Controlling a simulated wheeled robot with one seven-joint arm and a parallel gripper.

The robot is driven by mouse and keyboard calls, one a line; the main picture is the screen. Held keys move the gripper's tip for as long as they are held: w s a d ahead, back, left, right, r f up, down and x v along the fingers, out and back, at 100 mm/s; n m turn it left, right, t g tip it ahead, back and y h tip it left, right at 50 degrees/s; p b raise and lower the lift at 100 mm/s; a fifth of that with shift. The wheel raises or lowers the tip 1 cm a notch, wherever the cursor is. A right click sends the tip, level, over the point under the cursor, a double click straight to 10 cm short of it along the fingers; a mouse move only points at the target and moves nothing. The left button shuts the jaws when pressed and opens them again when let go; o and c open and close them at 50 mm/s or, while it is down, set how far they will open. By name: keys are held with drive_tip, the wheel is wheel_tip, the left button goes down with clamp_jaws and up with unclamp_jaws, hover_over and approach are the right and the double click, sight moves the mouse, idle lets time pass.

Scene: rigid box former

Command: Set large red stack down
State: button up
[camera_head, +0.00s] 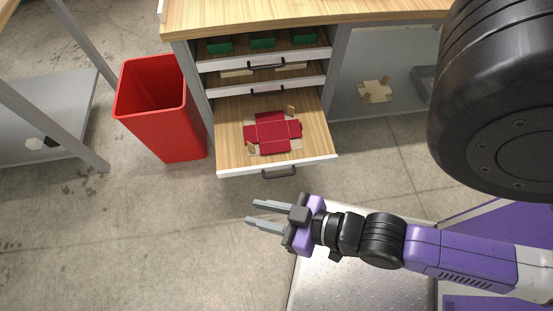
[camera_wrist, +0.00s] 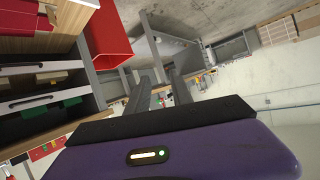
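The large red stack (camera_head: 272,132) is a flat, cross-shaped pile of red box blanks. It lies in the open bottom drawer (camera_head: 232,165), with small tan pieces beside and under it. My gripper (camera_head: 256,213) is in front of the drawer and to the lower left of its handle, apart from the stack. Its two grey fingers are spread with a gap between them and nothing in it. The wrist view also shows the open fingers of my gripper (camera_wrist: 158,92), pointing away from the stack.
A red bin (camera_head: 165,115) stands left of the drawer unit. Two upper drawers are partly open, one with green pieces (camera_head: 263,41). The wooden worktop (camera_head: 300,12) is above. Tan cardboard (camera_head: 375,91) lies on a grey shelf at right. The floor before the drawer is clear.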

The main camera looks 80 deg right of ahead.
drive_tip(key=s+d+r+n+t+y, duration=0.1)
drive_tip(key=s+d+r+n, duration=0.1)
drive_tip(key=r, duration=0.6)
drive_tip(key=shift+s+r+t, duration=0.4)
drive_tip(key=shift+s, duration=0.35)
